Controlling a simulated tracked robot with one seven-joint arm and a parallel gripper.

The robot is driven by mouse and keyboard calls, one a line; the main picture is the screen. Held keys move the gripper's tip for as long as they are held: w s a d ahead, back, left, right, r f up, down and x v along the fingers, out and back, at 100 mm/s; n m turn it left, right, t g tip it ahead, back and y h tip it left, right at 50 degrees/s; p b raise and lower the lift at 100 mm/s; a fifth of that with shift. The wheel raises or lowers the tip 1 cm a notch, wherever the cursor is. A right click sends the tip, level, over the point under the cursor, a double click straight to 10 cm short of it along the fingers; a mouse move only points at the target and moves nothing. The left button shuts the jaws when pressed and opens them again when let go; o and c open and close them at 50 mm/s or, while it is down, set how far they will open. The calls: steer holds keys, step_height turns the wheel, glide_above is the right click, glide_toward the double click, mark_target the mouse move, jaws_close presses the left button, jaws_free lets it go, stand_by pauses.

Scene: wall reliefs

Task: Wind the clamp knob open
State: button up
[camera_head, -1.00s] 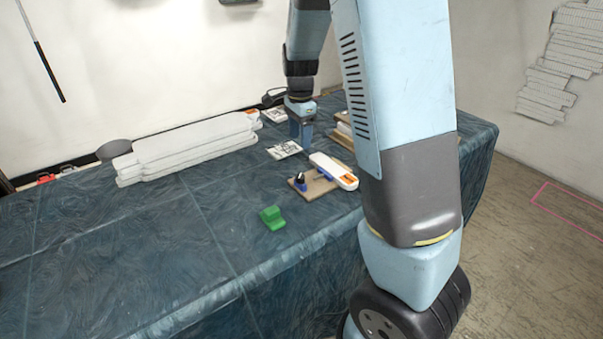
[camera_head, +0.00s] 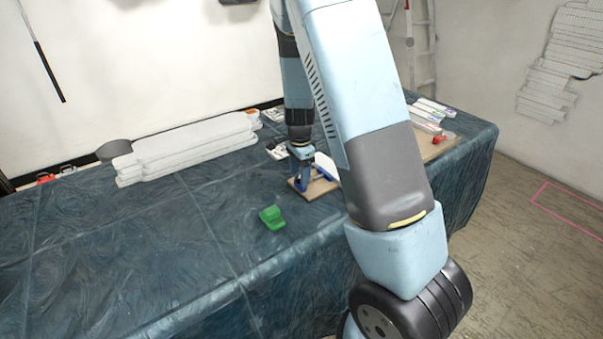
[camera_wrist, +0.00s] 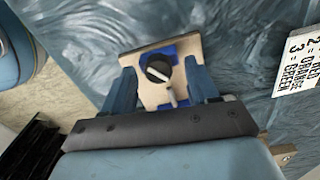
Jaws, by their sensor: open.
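The clamp sits on a small wooden board (camera_head: 318,189) on the blue-covered table. In the wrist view the black round clamp knob (camera_wrist: 159,68) shows above blue clamp parts (camera_wrist: 172,52) on the board, with a pale rod reaching from it toward my palm. My gripper (camera_wrist: 159,70) is open, with one blue finger on each side of the knob; a gap shows on both sides. In the head view my gripper (camera_head: 304,172) points down over the board and hides the knob. I cannot tell the exact height of the fingertips.
A green block (camera_head: 271,217) lies in front of the board. A white item (camera_head: 326,163) is partly hidden behind my arm. White stacked panels (camera_head: 190,147) lie at the back left. A printed card (camera_wrist: 300,62) lies at the right in the wrist view.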

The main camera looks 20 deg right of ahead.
steer(key=shift+f, duration=0.3)
steer(key=shift+c, duration=0.2)
steer(key=c, duration=0.9)
steer(key=shift+d, duration=0.15)
steer(key=shift+c, duration=0.5)
steer(key=shift+n, duration=0.4)
